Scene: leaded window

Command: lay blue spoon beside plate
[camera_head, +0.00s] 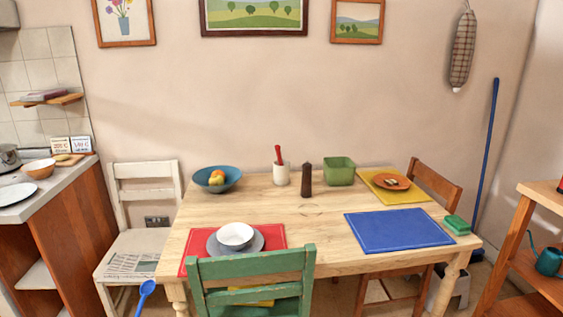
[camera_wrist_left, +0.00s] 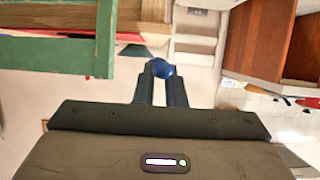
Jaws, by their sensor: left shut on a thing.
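The blue spoon (camera_head: 147,288) shows at the bottom left of the head view, in front of the white chair and left of the table (camera_head: 310,213). In the left wrist view its blue end (camera_wrist_left: 161,68) is between the fingertips of my left gripper (camera_wrist_left: 160,75), which is shut on it. A grey plate (camera_head: 213,247) lies on the red placemat (camera_head: 190,265) at the table's front left. A white bowl (camera_head: 236,234) stands on the plate. The spoon is well apart from the plate. My right gripper is in neither view.
A green chair (camera_head: 255,264) stands at the front edge before the plate, partly hiding it and the mat. A white chair (camera_head: 146,190) with a newspaper is at the left. A blue mat (camera_head: 398,231) lies bare at the right. A teal bowl (camera_head: 230,175) with fruit stands behind.

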